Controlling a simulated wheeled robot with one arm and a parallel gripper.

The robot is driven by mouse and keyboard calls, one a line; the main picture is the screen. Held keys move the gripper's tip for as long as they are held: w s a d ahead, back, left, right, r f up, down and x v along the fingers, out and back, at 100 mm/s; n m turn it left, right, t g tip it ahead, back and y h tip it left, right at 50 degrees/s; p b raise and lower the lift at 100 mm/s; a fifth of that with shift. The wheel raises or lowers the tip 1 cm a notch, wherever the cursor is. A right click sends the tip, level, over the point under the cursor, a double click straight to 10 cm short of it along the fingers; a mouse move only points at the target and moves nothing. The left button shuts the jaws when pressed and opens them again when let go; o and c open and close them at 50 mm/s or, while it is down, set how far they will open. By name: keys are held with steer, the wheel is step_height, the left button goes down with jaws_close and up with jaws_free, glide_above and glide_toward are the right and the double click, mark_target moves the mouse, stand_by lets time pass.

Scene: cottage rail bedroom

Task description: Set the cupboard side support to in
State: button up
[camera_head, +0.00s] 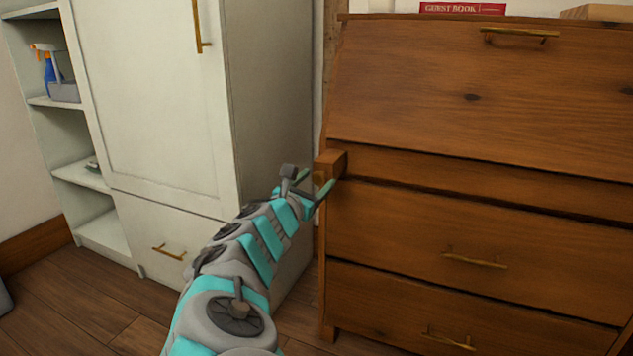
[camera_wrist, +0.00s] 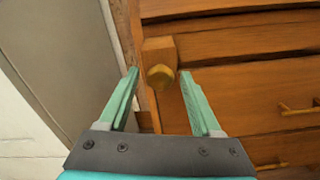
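The wooden bureau-like cupboard (camera_head: 480,90) stands at the right in the head view, its slanted front closed. Its side support (camera_head: 332,160) is a small wooden block at the upper left corner, below the slanted front, and it juts out a little from the front. My gripper (camera_head: 316,182) is open at the support's end. In the wrist view, the fingers (camera_wrist: 159,74) lie on either side of the knob with gaps; contact cannot be told.
A white wardrobe (camera_head: 150,100) with open shelves stands to the left, close beside my arm. The cupboard's lower drawers (camera_head: 470,235) are closed and have brass handles. A red guest book (camera_head: 462,8) lies on top. Wooden floor (camera_head: 70,310) is clear at the lower left.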

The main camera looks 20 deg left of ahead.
jaws_close()
stand_by(0.3)
stand_by(0.9)
